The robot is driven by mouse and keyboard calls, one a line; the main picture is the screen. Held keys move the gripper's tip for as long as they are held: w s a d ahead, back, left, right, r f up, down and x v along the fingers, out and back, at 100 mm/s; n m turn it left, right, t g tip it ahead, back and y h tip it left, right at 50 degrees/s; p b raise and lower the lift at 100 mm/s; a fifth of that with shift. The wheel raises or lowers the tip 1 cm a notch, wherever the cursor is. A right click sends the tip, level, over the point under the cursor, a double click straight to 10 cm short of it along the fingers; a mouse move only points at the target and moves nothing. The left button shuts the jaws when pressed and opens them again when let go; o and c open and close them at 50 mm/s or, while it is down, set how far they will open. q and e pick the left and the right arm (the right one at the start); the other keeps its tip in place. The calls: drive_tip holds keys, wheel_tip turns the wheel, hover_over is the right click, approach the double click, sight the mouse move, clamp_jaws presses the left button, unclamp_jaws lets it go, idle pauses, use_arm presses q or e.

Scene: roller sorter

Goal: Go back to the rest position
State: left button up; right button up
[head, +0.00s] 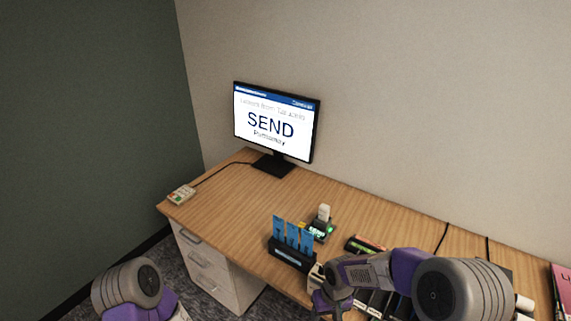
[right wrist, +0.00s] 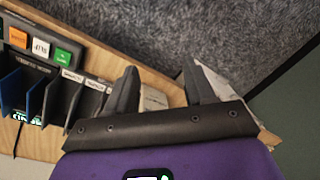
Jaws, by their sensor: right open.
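My right gripper (right wrist: 160,85) is open in the right wrist view, with its two dark fingers apart. I see nothing held between them; a pale surface and grey carpet show behind. In the head view my right gripper (head: 332,302) is low in the picture, beside the front of the desk, and partly cut off by the lower edge. My left arm shows only at the bottom left of the head view, and its gripper is out of the picture.
The desk (head: 225,205) carries a monitor (head: 275,122) reading SEND, a small keypad (head: 182,195), a rack (head: 290,256) with blue cards and a small device (head: 322,227) with green lights. Drawers (head: 208,262) stand below. The desk's left half is mostly clear.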

drive_tip(key=s+f+m+y, duration=0.1)
drive_tip(key=s+f+m, duration=0.1)
drive_tip(key=s+f, duration=0.5)
drive_tip(key=s+a+f+m+y+b, duration=0.1)
drive_tip(key=s+f+m+y, duration=0.1)
drive_tip(key=s+f, duration=0.4)
wheel_tip(320, 180, down, 5)
drive_tip(key=shift+s+f+m+t, duration=0.15)
drive_tip(key=shift+s+m+t, duration=0.15)
drive_tip(key=shift+s, duration=0.05)
drive_tip(key=shift+a, duration=0.1)
